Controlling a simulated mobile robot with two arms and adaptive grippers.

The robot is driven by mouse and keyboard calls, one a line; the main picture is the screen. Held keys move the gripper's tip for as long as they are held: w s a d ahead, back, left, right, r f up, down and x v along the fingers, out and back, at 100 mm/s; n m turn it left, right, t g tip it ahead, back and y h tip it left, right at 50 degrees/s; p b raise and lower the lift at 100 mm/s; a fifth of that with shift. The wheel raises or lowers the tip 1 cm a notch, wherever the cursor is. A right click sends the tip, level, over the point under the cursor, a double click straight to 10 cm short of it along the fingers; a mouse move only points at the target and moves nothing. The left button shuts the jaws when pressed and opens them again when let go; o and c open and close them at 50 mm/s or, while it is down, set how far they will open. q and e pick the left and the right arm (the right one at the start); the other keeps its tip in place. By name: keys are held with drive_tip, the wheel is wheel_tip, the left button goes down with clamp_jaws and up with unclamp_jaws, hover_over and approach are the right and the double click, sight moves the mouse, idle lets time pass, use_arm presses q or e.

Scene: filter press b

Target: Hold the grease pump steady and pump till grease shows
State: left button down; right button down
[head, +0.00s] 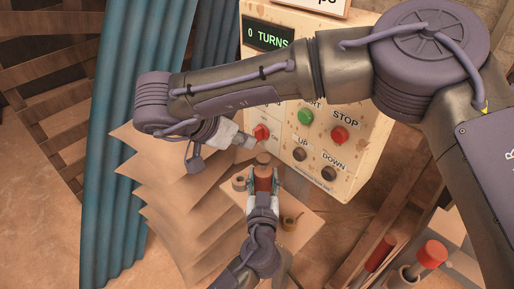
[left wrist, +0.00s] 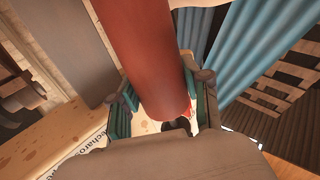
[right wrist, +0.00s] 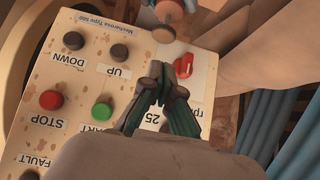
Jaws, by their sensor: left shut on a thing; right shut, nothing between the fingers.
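The grease pump, a red-brown cylinder (head: 263,180), stands between the fingers of my left gripper (head: 263,190). In the left wrist view the red barrel (left wrist: 148,60) runs between the fingers, which are shut on it. A brown round knob (head: 263,158) shows at the pump's top; it also shows in the right wrist view (right wrist: 168,10). My right gripper (head: 256,145) is shut and empty, just above the pump's knob and close to the panel's red switch (head: 261,132). In the right wrist view its fingertips (right wrist: 166,75) are beside that switch. I see no grease.
The control panel (head: 345,90) stands behind, with a green button (head: 305,117), a red STOP button (head: 339,135), UP and DOWN buttons and a display reading "0 TURNS" (head: 267,38).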

drive_tip(key=shift+v, duration=2.05)
drive_tip(key=shift+d, duration=0.1)
wheel_tip(320, 180, up, 3)
drive_tip(key=shift+s+f, duration=0.15)
drive_tip(key=shift+f, duration=0.1)
hover_over(268, 155)
drive_tip(key=s+a, duration=0.2)
wheel_tip(268, 155, down, 7)
drive_tip(key=shift+w+d+f, duration=0.15)
drive_tip(key=shift+f, duration=0.1)
wheel_tip(268, 155, down, 2)
drive_tip(key=shift+f, duration=0.85)
